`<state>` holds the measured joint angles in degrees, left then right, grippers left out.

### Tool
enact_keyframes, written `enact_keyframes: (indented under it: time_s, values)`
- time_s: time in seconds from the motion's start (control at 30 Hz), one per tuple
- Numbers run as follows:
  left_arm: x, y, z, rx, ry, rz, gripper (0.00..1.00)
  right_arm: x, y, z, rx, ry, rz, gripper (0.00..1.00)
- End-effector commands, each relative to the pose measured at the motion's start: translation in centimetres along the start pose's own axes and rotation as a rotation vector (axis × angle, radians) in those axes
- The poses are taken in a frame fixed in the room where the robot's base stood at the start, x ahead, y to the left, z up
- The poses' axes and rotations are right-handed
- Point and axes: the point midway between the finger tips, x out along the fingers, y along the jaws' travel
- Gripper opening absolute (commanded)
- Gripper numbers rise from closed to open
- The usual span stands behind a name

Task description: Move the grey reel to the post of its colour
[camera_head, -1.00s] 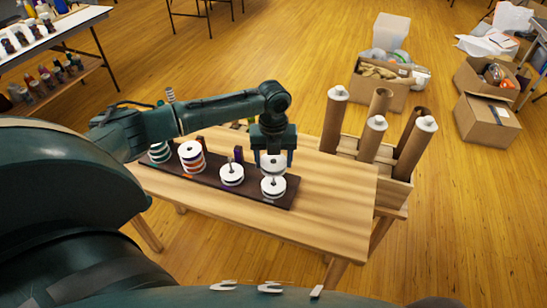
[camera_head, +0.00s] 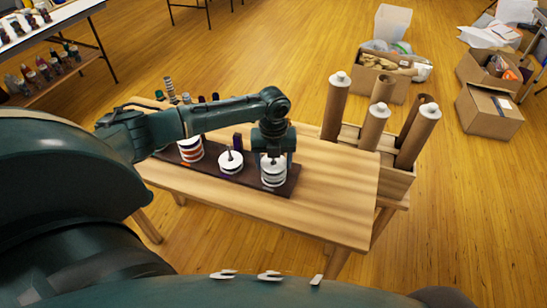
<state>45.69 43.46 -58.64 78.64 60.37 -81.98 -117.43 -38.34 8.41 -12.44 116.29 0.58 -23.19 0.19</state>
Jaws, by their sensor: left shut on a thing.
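My left gripper (camera_head: 273,153) is shut on a pale reel with white flanges (camera_head: 273,161), at the right end of a dark board (camera_head: 254,184). This reel is directly above, and seems to touch, the reels stacked at that post (camera_head: 274,180). Its winding looks grey, but the fingers partly hide it. The post's top is hidden under the gripper. Further left is a stack with orange windings (camera_head: 190,149). My right gripper is not in view.
The wooden table (camera_head: 325,195) is bare right and in front of the board. Upright cardboard tubes (camera_head: 376,125) stand in a wooden rack (camera_head: 396,180) off the table's right end. More posts (camera_head: 170,88) are behind my left arm. Cardboard boxes (camera_head: 489,112) are on the floor.

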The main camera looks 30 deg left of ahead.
Motion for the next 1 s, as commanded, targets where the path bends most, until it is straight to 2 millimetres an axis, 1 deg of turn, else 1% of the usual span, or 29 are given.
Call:
enact_keyframes:
  time_s: [0.03, 0.1, 0.33, 0.37, 0.63, 1.0]
  values:
    - [0.46, 0.00, -0.01, 0.000, 0.000, 0.000, 0.42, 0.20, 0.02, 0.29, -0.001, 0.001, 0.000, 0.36]
    - [0.65, 0.00, 0.00, 0.000, 0.000, 0.000, 0.42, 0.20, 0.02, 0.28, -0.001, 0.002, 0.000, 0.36]
    - [0.63, 0.01, 0.00, 0.000, 0.000, 0.000, 0.42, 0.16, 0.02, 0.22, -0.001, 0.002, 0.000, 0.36]
    - [0.63, 0.00, 0.00, 0.000, 0.000, 0.000, 0.66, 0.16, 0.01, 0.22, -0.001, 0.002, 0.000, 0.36]
    - [0.63, 0.00, -0.01, 0.000, 0.000, 0.000, 0.88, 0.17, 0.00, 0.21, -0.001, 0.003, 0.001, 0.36]
    - [0.63, 0.01, -0.01, 0.000, 0.000, 0.001, 0.89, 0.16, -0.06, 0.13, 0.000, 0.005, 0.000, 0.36]
